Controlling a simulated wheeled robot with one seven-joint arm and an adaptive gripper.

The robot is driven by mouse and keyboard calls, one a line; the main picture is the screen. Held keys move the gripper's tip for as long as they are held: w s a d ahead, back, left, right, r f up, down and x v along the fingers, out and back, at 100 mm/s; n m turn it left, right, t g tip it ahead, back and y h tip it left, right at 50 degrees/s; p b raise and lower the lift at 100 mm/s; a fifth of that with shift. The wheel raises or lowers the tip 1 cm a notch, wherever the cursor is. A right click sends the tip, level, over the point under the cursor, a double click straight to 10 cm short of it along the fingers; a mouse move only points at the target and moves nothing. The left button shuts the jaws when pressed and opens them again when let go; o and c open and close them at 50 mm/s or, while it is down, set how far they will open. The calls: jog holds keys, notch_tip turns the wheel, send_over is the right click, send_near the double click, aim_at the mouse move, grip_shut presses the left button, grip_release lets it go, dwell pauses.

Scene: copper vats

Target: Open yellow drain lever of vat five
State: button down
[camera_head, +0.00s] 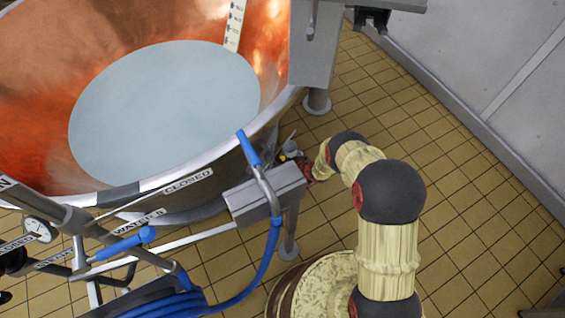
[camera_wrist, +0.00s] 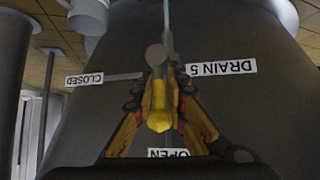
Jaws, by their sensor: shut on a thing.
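In the wrist view the yellow lever (camera_wrist: 159,108) hangs below a grey round joint in front of vat five's dark body (camera_wrist: 110,50). My gripper (camera_wrist: 160,88) has a finger on either side of the lever and is shut on it. The lever's yellow end points down in the picture, towards the OPEN label (camera_wrist: 176,153). The CLOSED label (camera_wrist: 84,79) is left of the joint and the DRAIN 5 label (camera_wrist: 221,67) is right of it. In the head view my gripper (camera_head: 306,168) reaches in beside a grey box; the lever is mostly hidden there.
The copper vat (camera_head: 45,95) holds pale liquid (camera_head: 165,110). A grey box (camera_head: 265,193) and a blue hose (camera_head: 262,265) with a blue-handled nozzle stand left of my gripper. A vat leg (camera_head: 317,101) is behind. Tiled floor (camera_head: 480,220) on the right is clear up to the wall.

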jog(key=shift+d+f, duration=0.1)
jog(key=shift+d, duration=0.05)
jog(key=c, duration=2.1)
grip_release()
jog(key=shift+o, duration=1.4)
jog(key=v, duration=1.2)
